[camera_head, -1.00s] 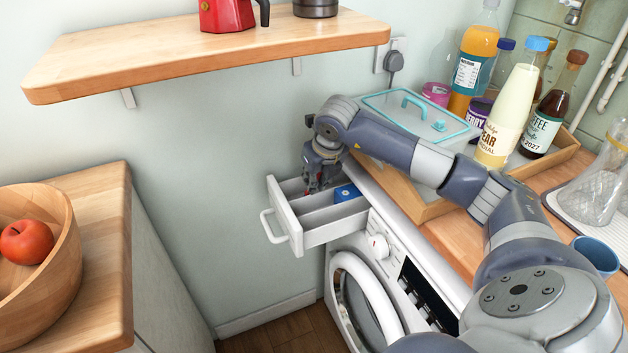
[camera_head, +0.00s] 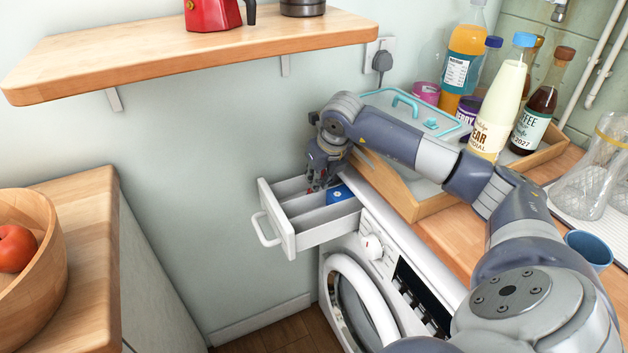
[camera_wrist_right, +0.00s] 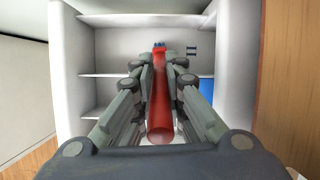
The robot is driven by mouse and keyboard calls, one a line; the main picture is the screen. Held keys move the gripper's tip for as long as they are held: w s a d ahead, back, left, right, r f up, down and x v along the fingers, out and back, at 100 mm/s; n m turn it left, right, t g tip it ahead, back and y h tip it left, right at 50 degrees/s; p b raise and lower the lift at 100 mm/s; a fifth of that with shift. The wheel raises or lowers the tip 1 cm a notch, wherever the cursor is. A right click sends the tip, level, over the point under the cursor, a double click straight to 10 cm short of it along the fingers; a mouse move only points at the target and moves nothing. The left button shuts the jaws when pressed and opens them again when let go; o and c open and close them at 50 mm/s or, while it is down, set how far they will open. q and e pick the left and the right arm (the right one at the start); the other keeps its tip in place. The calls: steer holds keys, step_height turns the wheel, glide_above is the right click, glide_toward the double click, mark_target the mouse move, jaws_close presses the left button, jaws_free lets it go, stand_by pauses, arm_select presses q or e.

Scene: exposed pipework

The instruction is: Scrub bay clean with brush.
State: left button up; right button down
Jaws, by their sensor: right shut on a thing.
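The white detergent drawer (camera_head: 288,247) of the washing machine is pulled out. It is split into bays by thin dividers, which also show in the right wrist view (camera_wrist_right: 102,75). My right gripper (camera_head: 317,183) is over the drawer's rear part, pointing down, and is shut on a brush with a red handle (camera_wrist_right: 159,105). The brush's blue bristles (camera_wrist_right: 160,46) point away from the wrist, into the drawer near the middle bay. Whether they touch the drawer floor cannot be told. A blue insert (camera_head: 339,193) sits in the bay nearest the machine. My left gripper is out of view.
The wall stands close behind the drawer. A wooden tray (camera_head: 436,206) with bottles and a clear lidded box (camera_head: 412,105) stands on the worktop by my right arm. A wooden shelf (camera_head: 200,50) hangs above. A wooden bowl (camera_head: 30,255) stands on the left counter.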

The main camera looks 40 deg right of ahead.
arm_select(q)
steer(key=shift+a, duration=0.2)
arm_select(e)
steer(key=shift+d, duration=0.15)
steer(key=shift+r+p, duration=0.4)
step_height(320, 180, up, 4)
steer(key=shift+f+p, duration=0.25)
steer(key=shift+p, duration=0.9)
step_height(320, 180, up, 6)
steer(key=p, duration=0.4)
steer(key=shift+f, duration=0.2)
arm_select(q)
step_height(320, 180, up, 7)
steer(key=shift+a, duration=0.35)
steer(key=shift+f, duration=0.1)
arm_select(e)
steer(key=shift+r, duration=0.2)
